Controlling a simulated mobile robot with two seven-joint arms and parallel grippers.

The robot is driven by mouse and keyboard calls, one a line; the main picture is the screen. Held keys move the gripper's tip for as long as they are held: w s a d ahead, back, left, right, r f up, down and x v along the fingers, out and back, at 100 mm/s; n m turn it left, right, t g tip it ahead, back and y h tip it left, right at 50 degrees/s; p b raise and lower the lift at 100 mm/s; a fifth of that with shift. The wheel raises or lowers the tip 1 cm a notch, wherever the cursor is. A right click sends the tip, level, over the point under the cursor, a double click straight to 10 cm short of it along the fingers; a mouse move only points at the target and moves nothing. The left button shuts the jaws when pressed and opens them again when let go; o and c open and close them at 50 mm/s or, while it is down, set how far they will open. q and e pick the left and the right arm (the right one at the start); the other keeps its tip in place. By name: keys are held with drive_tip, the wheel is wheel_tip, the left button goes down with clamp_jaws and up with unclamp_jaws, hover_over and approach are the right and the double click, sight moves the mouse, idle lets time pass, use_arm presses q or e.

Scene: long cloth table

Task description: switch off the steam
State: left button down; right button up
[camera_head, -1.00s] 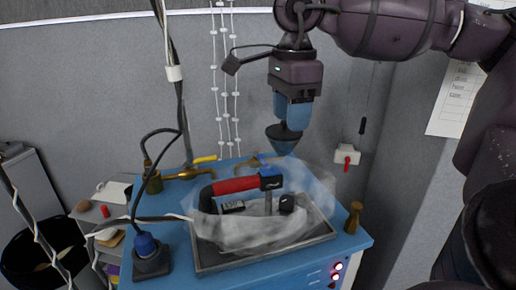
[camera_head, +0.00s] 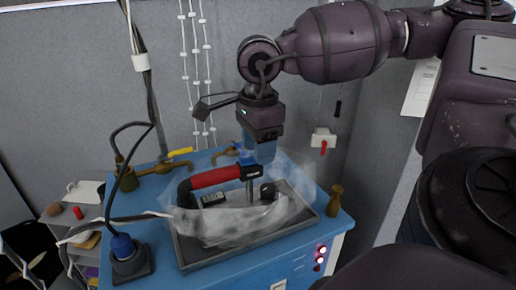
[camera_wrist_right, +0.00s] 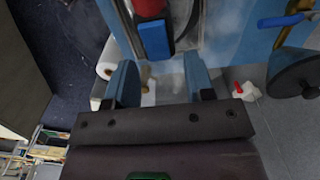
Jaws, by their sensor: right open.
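A steam iron with a red handle (camera_head: 220,177) stands on a grey tray (camera_head: 190,258) on the blue ironing station (camera_head: 165,205). Translucent white steam hangs around the iron. My right gripper (camera_head: 262,155) points down just above the front end of the handle and hides part of it. In the right wrist view, my gripper (camera_wrist_right: 160,80) is open, its two blue fingers apart. There a blue block (camera_wrist_right: 155,38) at the end of the red handle shows just beyond the gap between the fingers. My left gripper is not in view.
Brass valves with a yellow lever (camera_head: 180,152) and a blue lever (camera_wrist_right: 285,19) stand at the station's back. A white wall box with a red lever (camera_head: 323,142) is to the right. Lit indicators (camera_head: 321,255) are on the front panel. A brass peg (camera_head: 334,202) stands at the right edge.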

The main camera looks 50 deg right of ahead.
drive_tip(key=shift+f, duration=0.35)
drive_tip(key=shift+c, duration=0.2)
clamp_jaws()
drive_tip(key=shift+w+a+r+g+h, duration=0.1)
drive_tip(key=shift+a+g+h, duration=0.15)
drive_tip(key=shift+h, duration=0.45)
drive_tip(key=shift+a+r+g+h, duration=0.1)
drive_tip(key=shift+g+h, duration=0.25)
drive_tip(key=shift+h, duration=0.35)
drive_tip(key=shift+o, duration=0.2)
unclamp_jaws()
